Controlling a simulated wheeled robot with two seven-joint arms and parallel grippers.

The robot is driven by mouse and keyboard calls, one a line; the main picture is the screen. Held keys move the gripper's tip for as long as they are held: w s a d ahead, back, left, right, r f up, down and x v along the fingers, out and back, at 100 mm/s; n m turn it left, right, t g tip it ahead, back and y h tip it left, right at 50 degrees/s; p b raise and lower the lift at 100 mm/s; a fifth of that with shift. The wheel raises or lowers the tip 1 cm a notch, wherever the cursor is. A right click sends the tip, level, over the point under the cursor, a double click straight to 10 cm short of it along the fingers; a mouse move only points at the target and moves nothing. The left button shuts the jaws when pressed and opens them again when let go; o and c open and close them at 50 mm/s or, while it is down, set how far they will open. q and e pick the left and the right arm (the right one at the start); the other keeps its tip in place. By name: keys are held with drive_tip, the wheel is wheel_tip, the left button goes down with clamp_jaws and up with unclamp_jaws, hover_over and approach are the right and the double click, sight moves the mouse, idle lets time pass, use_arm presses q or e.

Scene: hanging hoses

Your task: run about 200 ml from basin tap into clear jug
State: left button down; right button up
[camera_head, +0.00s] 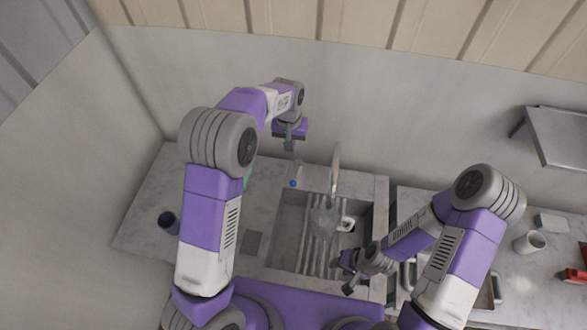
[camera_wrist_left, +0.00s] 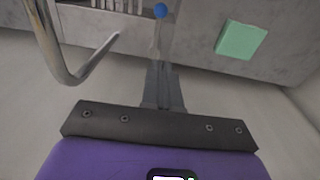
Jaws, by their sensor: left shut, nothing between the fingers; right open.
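The clear jug (camera_head: 324,222) stands in the basin (camera_head: 290,225), on or over the ribbed rack, under the tap (camera_head: 335,165). A white loop at its right looks like its handle. Whether water is in it or running is too small to tell. A pale lever with a blue tip (camera_head: 293,183) is left of the tap; the blue tip also shows in the left wrist view (camera_wrist_left: 160,10). My left gripper (camera_head: 290,146) is shut and empty, behind the lever. Its fingers (camera_wrist_left: 162,85) point toward the lever. My right gripper (camera_head: 343,274) is open and empty at the basin's front right, apart from the jug.
A green block (camera_wrist_left: 241,40) lies on the counter, partly hidden by my left arm in the head view. A dark blue cup (camera_head: 168,222) stands at left. A white mug (camera_head: 529,242) and a red item (camera_head: 574,275) are at right. The wall is close behind the tap.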

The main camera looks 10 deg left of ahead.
use_arm(q)
drive_tip(key=b, duration=0.3)
hover_over(294, 177)
drive_tip(key=f, duration=1.2)
drive_tip(key=shift+s+a+f, duration=0.15)
drive_tip(key=shift+a+f, duration=0.05)
use_arm(e)
wheel_tip(294, 177, down, 3)
drive_tip(key=shift+f, duration=0.1)
use_arm(q)
drive_tip(key=shift+s+d+f, duration=0.1)
drive_tip(key=shift+s+f, duration=0.4)
use_arm(e)
drive_tip(key=shift+s+f, duration=0.1)
drive_tip(key=shift+f, duration=0.05)
